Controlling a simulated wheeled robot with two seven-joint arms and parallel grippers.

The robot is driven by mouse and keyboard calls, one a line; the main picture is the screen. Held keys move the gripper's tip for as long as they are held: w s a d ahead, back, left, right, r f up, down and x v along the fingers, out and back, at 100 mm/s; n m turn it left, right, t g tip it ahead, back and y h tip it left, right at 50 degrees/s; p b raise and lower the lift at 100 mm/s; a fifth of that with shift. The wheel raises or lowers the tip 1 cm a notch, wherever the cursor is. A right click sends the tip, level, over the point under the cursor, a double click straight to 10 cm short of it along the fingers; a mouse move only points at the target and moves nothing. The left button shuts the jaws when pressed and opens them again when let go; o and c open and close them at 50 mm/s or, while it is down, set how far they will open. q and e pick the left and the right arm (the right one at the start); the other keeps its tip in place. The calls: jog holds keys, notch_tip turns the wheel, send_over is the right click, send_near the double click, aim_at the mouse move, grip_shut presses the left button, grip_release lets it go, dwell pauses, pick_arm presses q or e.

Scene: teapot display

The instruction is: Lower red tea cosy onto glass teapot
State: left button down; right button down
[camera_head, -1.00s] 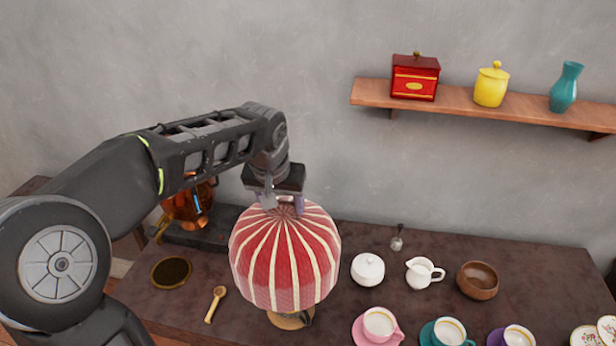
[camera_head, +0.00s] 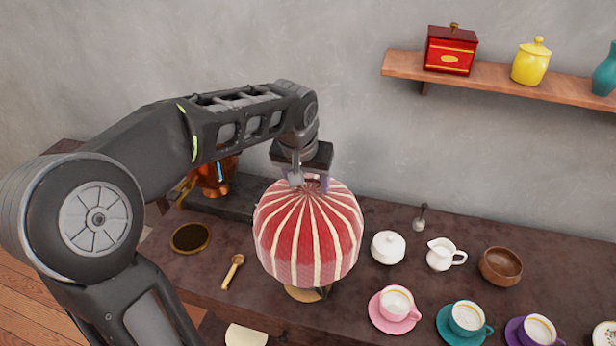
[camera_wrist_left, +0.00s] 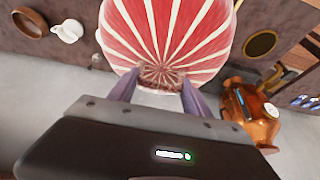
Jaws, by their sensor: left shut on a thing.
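The red tea cosy (camera_head: 308,240) with cream stripes hangs upright under my left gripper (camera_head: 310,184), which is shut on its top. In the left wrist view the two fingers of the gripper (camera_wrist_left: 158,88) close on the gathered crown of the cosy (camera_wrist_left: 170,30). The glass teapot is mostly hidden. A round tan base (camera_head: 303,294) and a small dark part show below the cosy's lower edge. I cannot tell how far the cosy is above or around the pot. My right gripper is not in view.
A copper kettle (camera_head: 213,178) stands on a dark stand behind left. A wooden spoon (camera_head: 233,271) and a round dark disc (camera_head: 190,238) lie left. A white sugar bowl (camera_head: 388,247), creamer (camera_head: 442,254), wooden bowl (camera_head: 501,266) and pink cup (camera_head: 397,304) stand right. A shelf (camera_head: 480,76) is above.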

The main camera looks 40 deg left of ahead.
pick_arm(q)
jog(key=shift+f+b, duration=0.35)
jog(key=shift+f, duration=0.45)
dwell(0.7)
dwell(0.4)
jog(key=shift+f+b, duration=3.6)
jog(key=shift+f, duration=0.15)
